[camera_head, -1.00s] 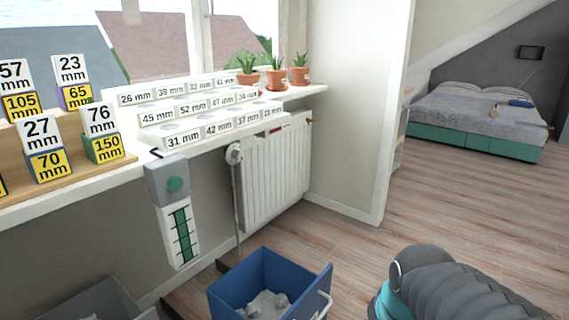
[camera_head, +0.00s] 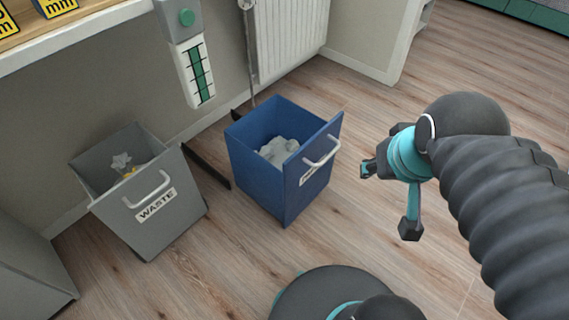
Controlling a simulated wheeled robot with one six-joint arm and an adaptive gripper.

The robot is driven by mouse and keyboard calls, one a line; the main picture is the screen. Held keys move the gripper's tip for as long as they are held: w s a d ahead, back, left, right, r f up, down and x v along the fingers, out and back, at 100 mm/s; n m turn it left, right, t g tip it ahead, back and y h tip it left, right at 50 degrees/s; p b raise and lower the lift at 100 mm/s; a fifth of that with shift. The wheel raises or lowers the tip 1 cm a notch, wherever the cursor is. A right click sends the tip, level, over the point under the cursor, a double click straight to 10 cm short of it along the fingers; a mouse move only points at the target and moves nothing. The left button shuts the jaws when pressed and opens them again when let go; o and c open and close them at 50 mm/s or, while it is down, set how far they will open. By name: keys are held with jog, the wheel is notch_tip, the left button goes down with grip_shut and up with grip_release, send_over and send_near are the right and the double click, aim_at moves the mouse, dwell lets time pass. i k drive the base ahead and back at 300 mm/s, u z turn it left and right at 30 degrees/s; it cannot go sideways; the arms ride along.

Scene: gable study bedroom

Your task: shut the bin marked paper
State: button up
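The blue bin (camera_head: 256,173) stands on the floor in the middle of the head view, pulled forward and open at the top. Pale crumpled stuff (camera_head: 279,150) lies inside it. Its front panel carries a silver bar handle (camera_head: 322,158) and a small white label, seen too steeply to read clearly. My gripper (camera_head: 391,200) is to the right of the blue bin, apart from its front and touching nothing that I can see.
A grey bin marked WASTE (camera_head: 180,226) also stands open left of the blue bin. A dark rail (camera_head: 207,167) lies between them. A radiator (camera_head: 290,35) and a wall gauge (camera_head: 196,72) are behind. The wooden floor (camera_head: 350,235) in front is clear.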

aim_at(286, 194)
jog(key=u, duration=0.45)
jog(key=k, duration=1)
jog(key=z, duration=0.5)
